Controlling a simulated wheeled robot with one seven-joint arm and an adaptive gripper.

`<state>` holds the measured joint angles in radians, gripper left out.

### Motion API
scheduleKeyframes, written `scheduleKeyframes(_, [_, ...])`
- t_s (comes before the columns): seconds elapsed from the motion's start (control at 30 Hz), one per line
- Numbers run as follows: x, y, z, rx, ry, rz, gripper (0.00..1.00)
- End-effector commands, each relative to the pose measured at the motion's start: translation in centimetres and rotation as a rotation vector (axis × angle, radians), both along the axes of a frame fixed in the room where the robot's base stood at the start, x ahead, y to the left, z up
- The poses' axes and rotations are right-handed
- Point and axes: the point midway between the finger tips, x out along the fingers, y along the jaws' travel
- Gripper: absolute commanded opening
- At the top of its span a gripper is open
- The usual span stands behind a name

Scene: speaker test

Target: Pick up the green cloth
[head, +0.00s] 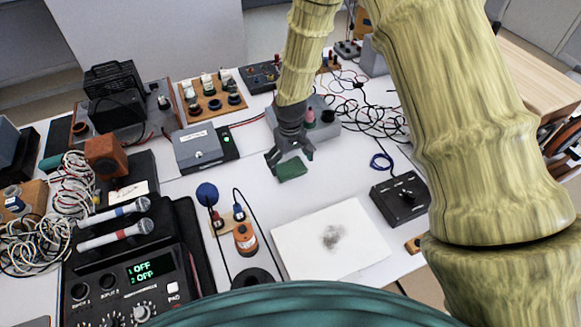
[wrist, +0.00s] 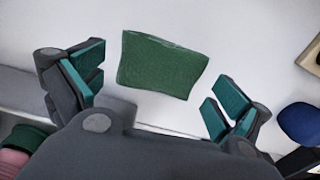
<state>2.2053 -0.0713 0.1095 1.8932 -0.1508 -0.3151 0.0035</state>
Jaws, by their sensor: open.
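The green cloth (head: 291,169) is a small flat piece lying on the white table, just below my gripper in the head view. In the wrist view the cloth (wrist: 163,65) lies a little beyond the space between my fingertips. My gripper (head: 290,158) is open and empty, above and close to the cloth. Its teal-padded fingers (wrist: 155,93) are spread wide in the wrist view. The exact height of the fingers over the cloth cannot be told.
A grey box (head: 322,125) with knobs stands right behind my gripper. A white board (head: 300,249) with a dark smudge lies in front. A blue ball-shaped object (head: 207,193) stands to the left, and a black control box (head: 401,199) to the right. Bare table surrounds the cloth.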

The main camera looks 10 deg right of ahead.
Motion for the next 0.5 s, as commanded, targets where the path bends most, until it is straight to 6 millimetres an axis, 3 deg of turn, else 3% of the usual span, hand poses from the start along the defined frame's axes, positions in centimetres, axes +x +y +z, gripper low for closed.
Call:
scheduleKeyframes(0.43, [0.00, 0.02, -1.25, 0.000, -0.001, 0.000, 1.00])
scheduleKeyframes(0.5, [0.00, 0.02, -1.25, 0.000, -0.001, 0.000, 0.89])
